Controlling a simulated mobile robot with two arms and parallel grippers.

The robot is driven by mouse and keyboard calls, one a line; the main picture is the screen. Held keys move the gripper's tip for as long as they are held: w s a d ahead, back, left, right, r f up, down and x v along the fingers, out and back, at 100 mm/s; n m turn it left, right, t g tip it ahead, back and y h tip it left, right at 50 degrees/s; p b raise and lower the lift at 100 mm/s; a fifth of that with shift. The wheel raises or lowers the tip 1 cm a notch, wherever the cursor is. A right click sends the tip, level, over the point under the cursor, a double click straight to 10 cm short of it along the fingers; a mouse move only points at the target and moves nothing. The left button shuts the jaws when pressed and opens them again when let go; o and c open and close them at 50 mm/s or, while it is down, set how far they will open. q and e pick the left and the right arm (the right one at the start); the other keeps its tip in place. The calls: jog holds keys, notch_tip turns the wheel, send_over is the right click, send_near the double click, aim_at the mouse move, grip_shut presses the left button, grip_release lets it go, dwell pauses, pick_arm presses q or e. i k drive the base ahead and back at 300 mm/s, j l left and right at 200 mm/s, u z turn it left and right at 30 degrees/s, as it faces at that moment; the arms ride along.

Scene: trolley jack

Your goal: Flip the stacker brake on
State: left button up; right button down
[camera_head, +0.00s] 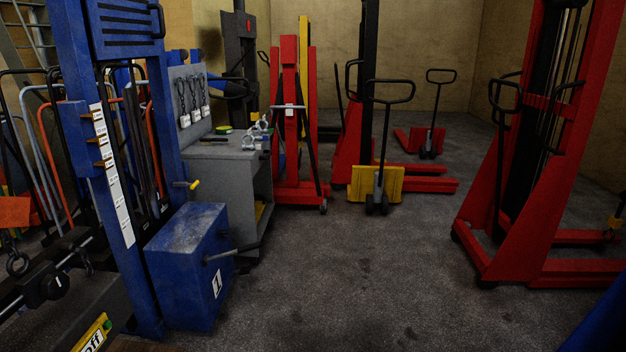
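Several stackers stand in the room. A tall red stacker (486,225) with a black mast is close on the right. Another red stacker (352,140) stands further back in the middle. I cannot tell which stacker carries the brake, and no brake lever or pedal is clearly seen on either. A yellow label (92,338) reading "Off" shows at the bottom left edge, by dark metal parts. Neither of my grippers can be made out in the head view.
A blue machine (190,265) with a black lever stands at the left front. Behind it is a grey workbench (222,165) with tools. A yellow-fronted pallet truck (377,184) stands mid-room. The dark floor (360,280) in front is clear. A blue part (605,328), unidentified, cuts the bottom right corner.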

aim_at(245, 270)
jog(key=i, duration=1.05)
jog(key=i+l+u, duration=0.15)
jog(key=i, duration=0.85)
jog(key=i+u, duration=0.5)
jog(key=i+l+u, duration=0.2)
jog(key=u, duration=0.25)
jog(key=i+l+u, duration=0.35)
jog(key=u, duration=0.15)
jog(key=i+l+u, duration=0.3)
jog(key=l+u, duration=0.2)
jog(key=i+l+u, duration=0.25)
jog(key=l+u, duration=0.25)
jog(key=i+l+u, duration=0.25)
jog(key=l, duration=0.15)
jog(key=k, duration=0.1)
